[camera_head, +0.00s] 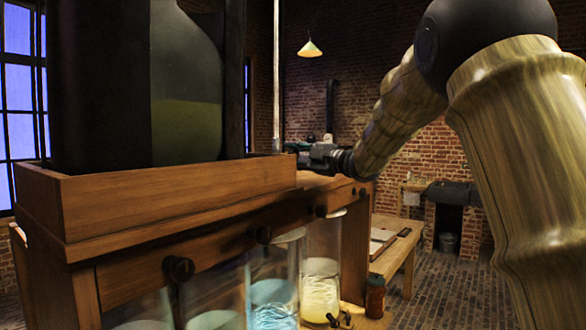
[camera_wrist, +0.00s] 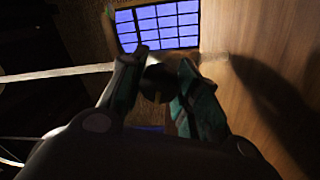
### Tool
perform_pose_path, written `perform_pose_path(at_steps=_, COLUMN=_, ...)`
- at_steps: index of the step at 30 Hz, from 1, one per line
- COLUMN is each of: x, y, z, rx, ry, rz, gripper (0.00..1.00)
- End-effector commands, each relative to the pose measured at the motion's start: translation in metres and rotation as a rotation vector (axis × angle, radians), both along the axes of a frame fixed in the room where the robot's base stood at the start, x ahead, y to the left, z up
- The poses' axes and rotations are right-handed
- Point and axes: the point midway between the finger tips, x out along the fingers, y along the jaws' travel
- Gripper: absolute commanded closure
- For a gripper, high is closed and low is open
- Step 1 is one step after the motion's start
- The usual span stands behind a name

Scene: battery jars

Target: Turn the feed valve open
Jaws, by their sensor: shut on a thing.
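My gripper (camera_head: 305,156) is at the far right end of the wooden case, beside the thin pale upright pipe (camera_head: 277,75). In the wrist view my gripper (camera_wrist: 160,75) has its two fingers on either side of a dark round knob (camera_wrist: 155,82), shut on it. This knob appears to be the feed valve; its outer part shows between the fingers and the rest is hidden. In the head view I cannot make the valve out from the gripper, nor tell how far it is turned.
A large dark glass vessel (camera_head: 186,110) stands in the wooden tray (camera_head: 180,195). Black knobs (camera_head: 178,268) line the case front above several glass jars, including a blue-filled one (camera_head: 272,300) and a yellow-filled one (camera_head: 320,285). A brown bottle (camera_head: 375,296) stands at right.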

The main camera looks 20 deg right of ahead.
Motion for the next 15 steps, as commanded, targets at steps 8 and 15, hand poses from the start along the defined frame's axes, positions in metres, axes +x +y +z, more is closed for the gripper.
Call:
perform_pose_path(at_steps=8, x=0.0002, y=0.0004, z=-0.0034, rx=-0.139, ry=-0.109, rz=0.000, gripper=0.92)
perform_pose_path(at_steps=15, x=0.0002, y=0.0004, z=-0.0016, rx=-0.202, ry=-0.156, rz=0.000, gripper=0.92)
